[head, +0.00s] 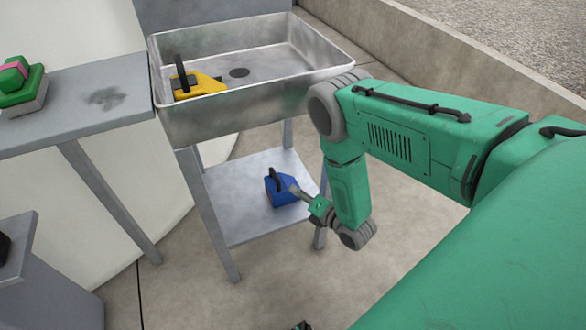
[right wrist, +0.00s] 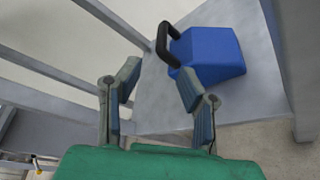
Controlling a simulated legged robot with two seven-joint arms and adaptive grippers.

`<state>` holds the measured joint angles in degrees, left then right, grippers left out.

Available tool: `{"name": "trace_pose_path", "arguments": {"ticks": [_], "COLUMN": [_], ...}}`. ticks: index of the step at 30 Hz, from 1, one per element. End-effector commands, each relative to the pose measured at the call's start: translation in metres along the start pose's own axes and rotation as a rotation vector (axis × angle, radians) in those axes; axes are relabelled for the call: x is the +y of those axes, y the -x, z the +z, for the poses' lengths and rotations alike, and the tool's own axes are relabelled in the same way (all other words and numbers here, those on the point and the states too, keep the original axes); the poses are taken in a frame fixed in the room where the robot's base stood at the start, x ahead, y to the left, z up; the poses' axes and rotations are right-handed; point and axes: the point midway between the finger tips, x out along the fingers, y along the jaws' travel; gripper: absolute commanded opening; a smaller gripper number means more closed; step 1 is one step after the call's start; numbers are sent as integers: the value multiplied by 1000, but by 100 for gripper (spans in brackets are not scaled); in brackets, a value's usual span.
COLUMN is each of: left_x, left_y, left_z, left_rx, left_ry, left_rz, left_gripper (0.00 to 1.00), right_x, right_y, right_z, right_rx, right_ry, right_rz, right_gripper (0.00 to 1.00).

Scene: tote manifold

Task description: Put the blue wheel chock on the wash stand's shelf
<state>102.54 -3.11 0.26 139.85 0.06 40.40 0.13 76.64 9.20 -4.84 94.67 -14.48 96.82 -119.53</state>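The blue wheel chock (head: 284,191) sits on the lower shelf (head: 240,213) of the wash stand, its black handle toward the back left. In the right wrist view the blue chock (right wrist: 208,54) lies beyond the fingertips, to the upper right, resting on the shelf (right wrist: 262,95). My right gripper (head: 294,190) reaches in from the right, close beside the chock. In the right wrist view the gripper (right wrist: 157,76) has its fingers apart with nothing between them. The handle is just past the right fingertip.
The metal sink basin (head: 195,122) above the shelf holds a yellow chock (head: 197,86) with a black handle. A grey side table (head: 80,118) on the left bears a green and pink object (head: 22,82). The stand's legs (head: 217,225) flank the shelf. Shelf space left of the chock is clear.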

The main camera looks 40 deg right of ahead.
Motion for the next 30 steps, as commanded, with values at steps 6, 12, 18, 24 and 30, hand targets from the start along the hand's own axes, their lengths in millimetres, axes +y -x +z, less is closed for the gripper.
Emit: {"name": "trace_pose_path", "arguments": {"ticks": [6, 12, 18, 24, 30], "left_x": [0, 0, 0, 0, 0], "left_y": [1, 1, 1, 1, 1], "left_z": [0, 0, 0, 0, 0], "left_rx": [0, 0, 0, 0, 0], "left_ry": [0, 0, 0, 0, 0], "left_rz": [0, 0, 0, 0, 0], "left_gripper": [100, 100, 100, 100, 100], "right_x": [0, 2, 6, 21, 36], "right_y": [4, 21, 84, 176, 247], "right_z": [-3, -31, -72, -94, -97], "right_rx": [7, 67, 0, -318, -674], "right_ry": [-33, -423, -1042, -1525, -1747], "right_rz": [-15, -233, -659, -1073, -1291], "right_gripper": [33, 33, 33, 33, 33]}}
